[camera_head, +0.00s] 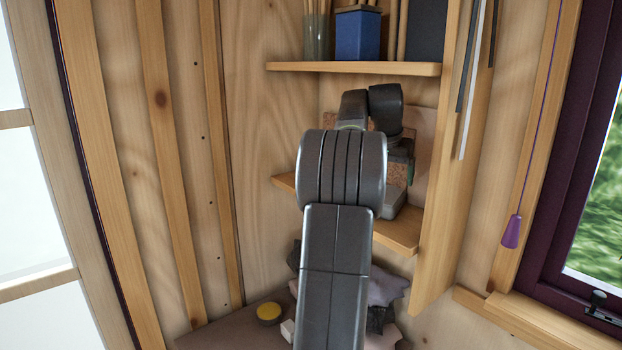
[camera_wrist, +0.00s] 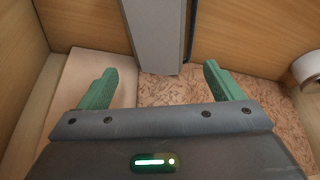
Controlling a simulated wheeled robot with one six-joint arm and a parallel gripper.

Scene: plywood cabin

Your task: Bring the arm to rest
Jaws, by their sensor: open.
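My arm rises through the middle of the head view and reaches to the middle shelf (camera_head: 400,234) in the corner. My gripper (camera_wrist: 160,85) shows in the wrist view with its two green fingers wide apart and nothing between them. The fingers are over a patterned brown surface (camera_wrist: 190,92). A grey upright block (camera_wrist: 152,35) stands just beyond the fingertips; I cannot tell whether they touch anything. In the head view my arm hides most of the gripper and part of the shelf.
An upper shelf (camera_head: 350,68) with a blue box (camera_head: 357,36) and a glass jar (camera_head: 317,38) is above the arm. An upright board (camera_head: 450,190) closes the shelf on the right. A white roll (camera_wrist: 308,68) is at right.

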